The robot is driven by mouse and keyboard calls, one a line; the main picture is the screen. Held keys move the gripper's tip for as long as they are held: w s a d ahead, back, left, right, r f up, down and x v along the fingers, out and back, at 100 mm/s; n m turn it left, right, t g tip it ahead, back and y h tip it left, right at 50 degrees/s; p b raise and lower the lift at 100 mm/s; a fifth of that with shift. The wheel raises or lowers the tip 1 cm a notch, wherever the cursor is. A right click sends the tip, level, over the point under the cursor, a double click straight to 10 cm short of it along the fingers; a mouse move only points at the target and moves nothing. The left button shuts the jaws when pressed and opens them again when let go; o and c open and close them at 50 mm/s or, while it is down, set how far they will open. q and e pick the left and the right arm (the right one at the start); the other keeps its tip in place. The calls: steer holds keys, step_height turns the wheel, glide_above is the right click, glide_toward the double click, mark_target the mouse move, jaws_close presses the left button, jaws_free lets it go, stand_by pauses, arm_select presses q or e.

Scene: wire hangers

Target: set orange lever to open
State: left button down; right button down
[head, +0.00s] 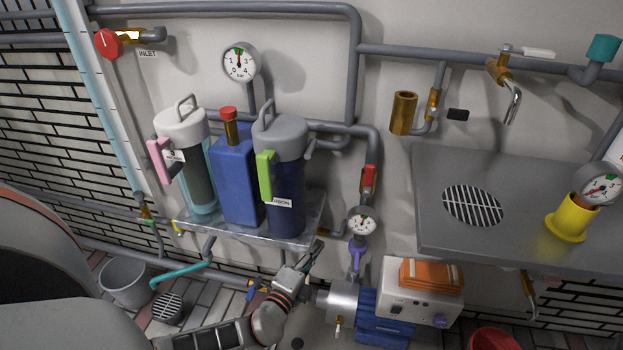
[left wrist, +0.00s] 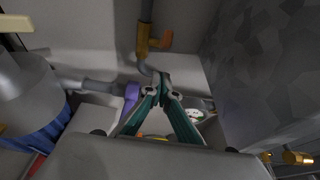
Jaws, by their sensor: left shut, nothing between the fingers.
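The orange lever (left wrist: 161,41) shows in the left wrist view, on a valve on a grey pipe. It sticks out to the right of the pipe, ahead of my fingers. In the head view I cannot make it out clearly. My left gripper (head: 312,254) is low in the middle of the head view, below the front edge of the filter shelf. In the left wrist view the green fingers of the left gripper (left wrist: 162,78) meet at their tips, empty, just below the lever and apart from it. My right gripper is not in view.
The filter shelf (head: 250,241) carries two filter housings and a blue one. A gauge (head: 361,223) and a purple lever (head: 355,256) are right of my gripper. A pump (head: 345,297) and a white box (head: 412,307) stand below. A metal counter (head: 440,190) is at right.

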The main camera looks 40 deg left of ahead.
arm_select(q)
steer(key=shift+s+a+f, duration=0.1)
steer(key=shift+s+a, duration=0.1)
steer(key=shift+a, duration=1.35)
steer(key=shift+s, duration=0.1)
